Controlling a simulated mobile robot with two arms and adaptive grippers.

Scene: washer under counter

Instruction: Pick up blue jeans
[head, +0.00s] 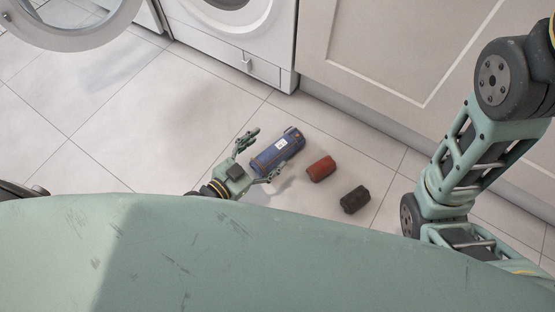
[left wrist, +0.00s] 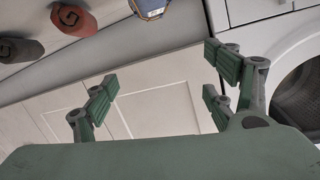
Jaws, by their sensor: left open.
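The blue jeans (head: 278,150) lie rolled up on the tiled floor in the head view, with a small white label on top. In the left wrist view the blue roll (left wrist: 151,8) is partly cut off at the top edge. My left gripper (head: 258,157) is open at the near left end of the roll, one finger on each side. I cannot tell whether the fingers touch it. In the left wrist view the fingers of this gripper (left wrist: 160,95) are spread with nothing between them. My right gripper is not in view; only my right arm shows.
A red roll (head: 321,169) and a black roll (head: 355,200) lie on the floor right of the jeans. A white washer (head: 268,70) with its round door (head: 75,38) open stands behind. A cabinet front (head: 400,60) bounds the floor at the upper right. Floor to the left is clear.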

